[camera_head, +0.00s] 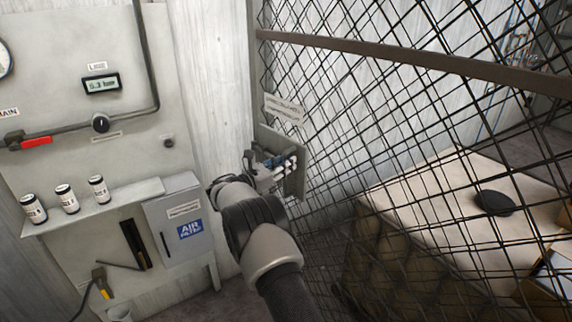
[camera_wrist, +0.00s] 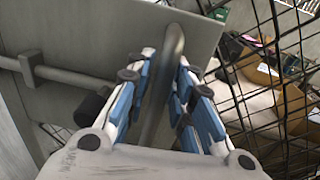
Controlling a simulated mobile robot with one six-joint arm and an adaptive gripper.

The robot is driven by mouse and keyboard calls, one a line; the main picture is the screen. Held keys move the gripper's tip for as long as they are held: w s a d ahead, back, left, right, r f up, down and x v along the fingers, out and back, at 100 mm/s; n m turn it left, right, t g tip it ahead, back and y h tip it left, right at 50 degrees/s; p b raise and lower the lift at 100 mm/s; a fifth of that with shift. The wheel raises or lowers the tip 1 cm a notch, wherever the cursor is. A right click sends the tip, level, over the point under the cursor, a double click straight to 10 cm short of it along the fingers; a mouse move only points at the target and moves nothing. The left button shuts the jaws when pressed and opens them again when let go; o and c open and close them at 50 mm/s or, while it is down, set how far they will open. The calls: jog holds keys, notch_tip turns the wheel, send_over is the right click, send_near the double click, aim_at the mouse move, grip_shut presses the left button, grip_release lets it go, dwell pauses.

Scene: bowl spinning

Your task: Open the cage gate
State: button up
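The cage gate (camera_head: 390,58) is black wire mesh with a brown crossbar, on the right in the head view. A grey latch plate (camera_head: 296,172) is on it near its left edge, and the plate (camera_wrist: 75,35) fills the upper left of the wrist view. An upright grey handle bar (camera_wrist: 174,45) stands out from the plate. My gripper (camera_head: 274,160) is at the plate. In the wrist view its blue-padded fingers (camera_wrist: 166,62) are apart, one on each side of the bar. A gap shows on the left; contact on the right is unclear.
A horizontal rod (camera_wrist: 35,72) runs left from the plate. A wall panel with a shelf of small jars (camera_head: 66,198) and an air filter box (camera_head: 175,222) is on the left. Behind the mesh are a pale-topped surface (camera_head: 450,205), a black disc (camera_head: 494,203) and cardboard boxes.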

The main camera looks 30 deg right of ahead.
jog(key=shift+o, duration=1.1)
jog(key=v, duration=1.2)
jog(key=shift+r, duration=0.1)
